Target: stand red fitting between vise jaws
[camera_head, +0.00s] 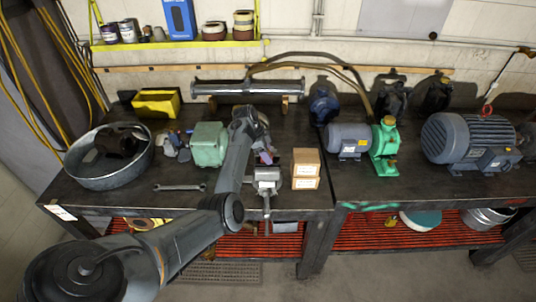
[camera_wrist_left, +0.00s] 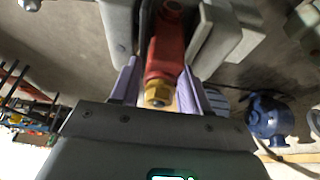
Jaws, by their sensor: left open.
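The red fitting (camera_wrist_left: 166,48) with a brass hex end (camera_wrist_left: 158,93) shows in the left wrist view. It lies between the two pale purple fingers of my left gripper (camera_wrist_left: 160,66), which are open, with a gap visible beside the brass end. Grey vise jaws (camera_wrist_left: 118,28) flank the fitting's far part; whether they touch it I cannot tell. In the head view my left gripper (camera_head: 264,156) is just behind the grey vise (camera_head: 267,180) at the bench's front edge. The fitting is mostly hidden there by my arm and gripper. My right gripper is not in view.
A green block-like part (camera_head: 208,146), a wrench (camera_head: 180,188) and a round metal tub (camera_head: 75,172) lie left. Motors (camera_head: 348,140) and a green pump (camera_head: 384,146) stand right. The front left bench top is partly clear.

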